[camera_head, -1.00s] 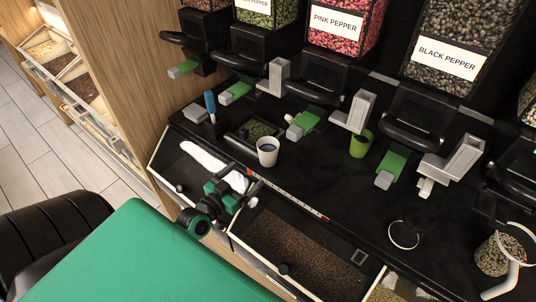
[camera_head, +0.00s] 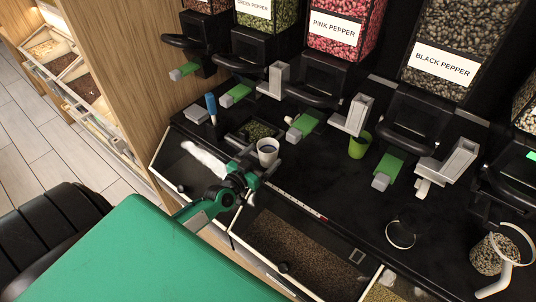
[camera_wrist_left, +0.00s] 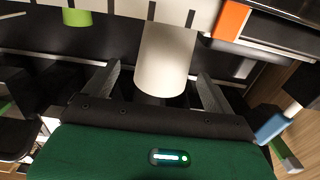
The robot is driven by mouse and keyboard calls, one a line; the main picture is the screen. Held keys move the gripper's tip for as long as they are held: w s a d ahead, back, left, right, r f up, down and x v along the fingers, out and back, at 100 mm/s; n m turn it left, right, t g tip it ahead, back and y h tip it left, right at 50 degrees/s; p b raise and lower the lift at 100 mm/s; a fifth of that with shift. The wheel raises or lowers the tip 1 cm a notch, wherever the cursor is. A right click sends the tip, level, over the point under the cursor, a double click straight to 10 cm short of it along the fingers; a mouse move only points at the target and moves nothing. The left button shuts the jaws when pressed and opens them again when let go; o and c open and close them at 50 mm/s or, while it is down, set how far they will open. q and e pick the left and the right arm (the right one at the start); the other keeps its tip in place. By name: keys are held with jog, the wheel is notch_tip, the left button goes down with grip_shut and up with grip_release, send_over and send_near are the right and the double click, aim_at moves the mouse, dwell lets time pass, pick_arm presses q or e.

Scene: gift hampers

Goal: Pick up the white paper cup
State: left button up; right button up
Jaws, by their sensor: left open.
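The white paper cup (camera_head: 268,147) stands upright on the black counter in the head view, with a dark opening. My left gripper (camera_head: 257,168) is open close in front of it, its fingers pointing at the cup. In the left wrist view, the cup (camera_wrist_left: 165,60) appears large between the two spread fingers of my left gripper (camera_wrist_left: 159,75), with a visible gap on each side. The cup's lower end is partly hidden by the dark gripper body. My right gripper is not in view.
A green cup (camera_head: 359,146) stands to the right. A small tray of green pepper (camera_head: 258,130) and a blue-handled tool (camera_head: 211,107) are behind and left. Pepper dispensers (camera_head: 331,82) overhang the counter's back. Open drawers, one with brown grains (camera_head: 300,250), lie in front.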

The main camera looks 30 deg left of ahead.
aim_at(275, 144)
pick_arm(q)
jog(key=w, duration=0.4)
jog(key=shift+c, duration=0.8)
jog(key=c, duration=0.9)
notch_tip(275, 144, up, 10)
jog(key=p, duration=0.2)
jog(key=shift+n+y, duration=0.4)
jog(key=shift+y, duration=0.2)
jog(key=s+d+r, duration=0.1)
jog(key=s+d, duration=0.4)
jog(key=s+d+r, duration=0.2)
jog(key=s+d, duration=0.2)
jog(key=d, duration=0.1)
jog(key=s+d+r, duration=0.1)
jog(key=s+d, duration=0.4)
jog(key=shift+s+r, duration=0.2)
jog(key=shift+s, duration=0.15)
